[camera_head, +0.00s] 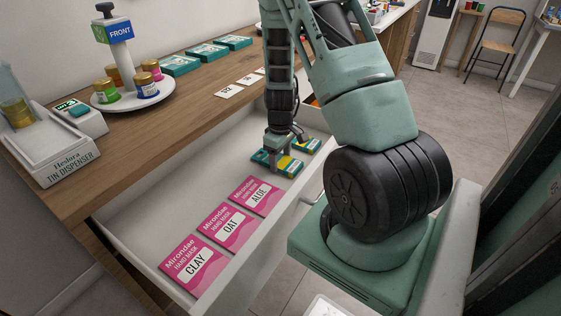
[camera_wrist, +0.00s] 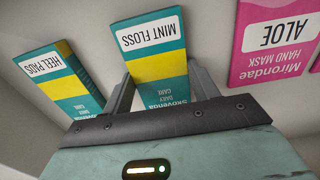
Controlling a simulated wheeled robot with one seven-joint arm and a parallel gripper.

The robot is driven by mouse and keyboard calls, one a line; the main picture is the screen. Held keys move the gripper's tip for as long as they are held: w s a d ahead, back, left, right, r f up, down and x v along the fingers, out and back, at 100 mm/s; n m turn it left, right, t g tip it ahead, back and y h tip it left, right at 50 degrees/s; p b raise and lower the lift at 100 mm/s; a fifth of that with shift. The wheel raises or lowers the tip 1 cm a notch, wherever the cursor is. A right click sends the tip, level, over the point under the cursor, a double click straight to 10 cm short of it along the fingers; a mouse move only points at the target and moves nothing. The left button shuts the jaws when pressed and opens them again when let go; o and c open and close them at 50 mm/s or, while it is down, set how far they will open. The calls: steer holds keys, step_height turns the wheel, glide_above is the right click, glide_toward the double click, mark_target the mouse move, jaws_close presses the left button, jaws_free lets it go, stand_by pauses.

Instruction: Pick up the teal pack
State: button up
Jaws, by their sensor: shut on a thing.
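A teal pack with a yellow band, labelled MINT FLOSS (camera_wrist: 155,65), is between the two fingers of my gripper (camera_wrist: 162,85) in the wrist view. The fingers are shut on its sides. In the head view, this MINT FLOSS pack (camera_head: 291,168) is under my gripper (camera_head: 277,154), inside the open white drawer. I cannot tell whether it is clear of the drawer floor. A second teal and yellow pack, labelled HEEL PADS (camera_wrist: 62,80), lies apart to its left in the wrist view and also shows in the head view (camera_head: 310,145).
Pink hand mask packs ALOE (camera_head: 257,196), OAT (camera_head: 227,226) and CLAY (camera_head: 194,264) lie in the drawer (camera_head: 150,225). Several teal packs (camera_head: 207,52) lie on the wooden counter (camera_head: 150,130). A round white stand (camera_head: 130,97) holds jars. A tin dispenser (camera_head: 55,160) stands at left.

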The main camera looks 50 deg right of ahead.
mark_target(281, 160)
step_height(281, 160, up, 10)
steer(key=p, duration=0.1)
stand_by(0.4)
